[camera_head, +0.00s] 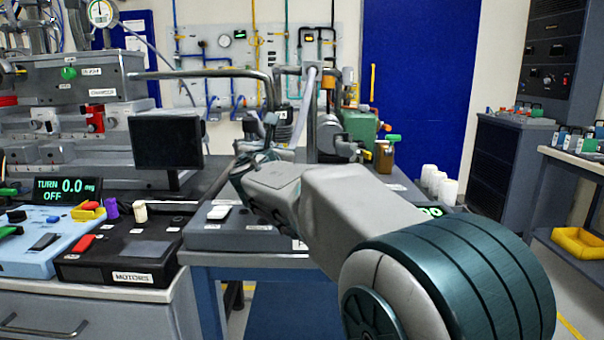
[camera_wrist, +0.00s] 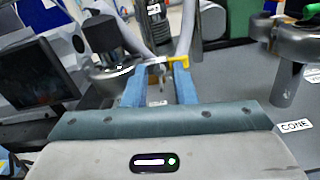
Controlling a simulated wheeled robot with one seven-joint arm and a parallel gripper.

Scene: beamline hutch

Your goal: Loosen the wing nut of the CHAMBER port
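My gripper (camera_wrist: 160,68) shows in the wrist view as two blue fingers, parallel and set apart. A small pale and yellow piece (camera_wrist: 181,62) lies at the fingertips, beside the right one; I cannot tell whether it is the wing nut or whether the fingers touch it. A round metal flange (camera_wrist: 112,72) with a dark cylinder (camera_wrist: 101,34) stands just left of the fingertips. In the head view my arm reaches over the bench, and the fingertips are hard to make out among the pipes. A CHAMBER label (camera_head: 103,92) is on the grey housing at the left.
A dark monitor (camera_head: 167,142) stands left of my gripper. A metal pipe (camera_head: 200,74) runs across behind it. A second round metal fitting (camera_wrist: 300,42) stands right of it, near a CONE label (camera_wrist: 294,126). White cups (camera_head: 440,185) and a brown bottle (camera_head: 383,157) stand right of my arm.

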